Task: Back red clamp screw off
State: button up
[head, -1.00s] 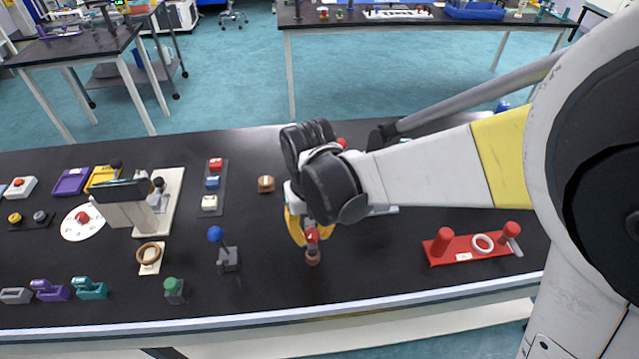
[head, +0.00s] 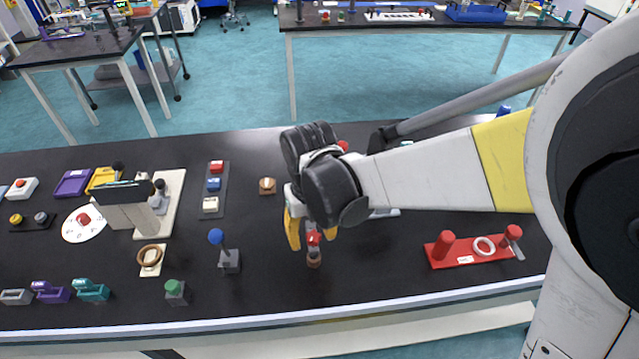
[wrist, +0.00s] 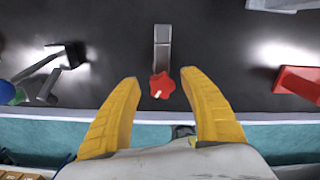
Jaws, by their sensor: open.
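The red clamp screw (wrist: 161,86) has a star-shaped knob with a pale mark, at the end of a grey metal bracket (wrist: 162,45) in the wrist view. In the head view the red knob (head: 313,238) shows below my wrist, with a brownish round part (head: 314,259) just in front of it. My gripper (wrist: 160,76) is open, with one yellow finger on each side of the knob and a visible gap to each. In the head view my gripper (head: 312,242) is over the screw, and my wrist hides what lies behind it.
A blue-knobbed lever (head: 217,238) and a green-knobbed block (head: 174,288) stand to the left. A red base with posts and a white ring (head: 465,250) stands to the right. The black bench's front edge (head: 400,299) is close. Bare bench lies between screw and red base.

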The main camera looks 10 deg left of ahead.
aim_at(313, 236)
notch_tip(313, 236, up, 12)
dwell(0.4)
notch_tip(313, 236, down, 12)
jog(key=n+p, duration=0.3)
jog(key=n, duration=1.6)
jog(key=shift+d+r+n+p, duration=0.1)
jog(key=shift+d+n+p, duration=0.05)
jog(key=shift+n+p, duration=0.2)
